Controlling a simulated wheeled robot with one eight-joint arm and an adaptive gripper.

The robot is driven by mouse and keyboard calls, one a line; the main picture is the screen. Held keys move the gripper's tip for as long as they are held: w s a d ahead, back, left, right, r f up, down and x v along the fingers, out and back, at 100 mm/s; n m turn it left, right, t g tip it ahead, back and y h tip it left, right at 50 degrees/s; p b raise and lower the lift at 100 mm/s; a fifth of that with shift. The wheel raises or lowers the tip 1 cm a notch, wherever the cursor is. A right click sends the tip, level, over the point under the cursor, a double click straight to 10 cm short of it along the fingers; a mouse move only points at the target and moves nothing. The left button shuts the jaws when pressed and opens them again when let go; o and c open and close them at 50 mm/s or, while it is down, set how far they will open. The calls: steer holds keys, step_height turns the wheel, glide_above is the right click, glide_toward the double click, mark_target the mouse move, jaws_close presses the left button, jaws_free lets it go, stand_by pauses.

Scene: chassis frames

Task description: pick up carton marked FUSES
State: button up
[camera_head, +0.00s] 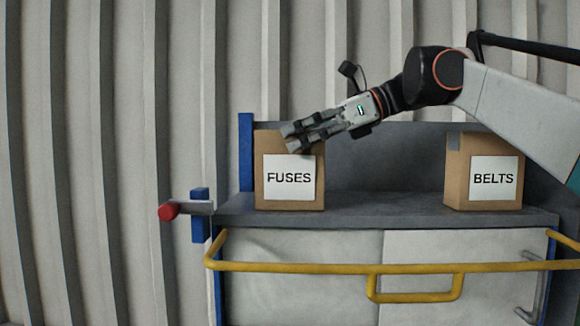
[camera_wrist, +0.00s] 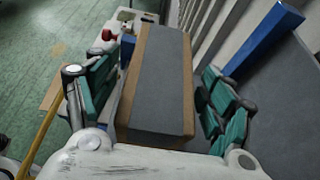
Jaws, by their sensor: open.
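The carton marked FUSES (camera_head: 290,199) is a brown box with a white label, upright on the grey top of a cabinet. My gripper (camera_head: 289,138) reaches down from the right, its fingers overlapping the carton's upper part in the head view. In the wrist view, the carton's top (camera_wrist: 160,85), with a wide grey strip and brown edges, lies between the green-padded fingers of my gripper (camera_wrist: 159,65). The gripper is open, with gaps visible beside the carton. Whether a finger touches it cannot be told.
A similar carton marked BELTS (camera_head: 493,200) stands to the right on the cabinet top (camera_head: 385,207). A blue post (camera_head: 246,150) rises just left of the FUSES carton. A yellow rail (camera_head: 330,268) and a red knob (camera_head: 168,211) stick out at the front and left.

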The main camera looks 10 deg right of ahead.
steer(key=shift+x, duration=0.8)
steer(key=shift+c, duration=0.6)
jaws_close()
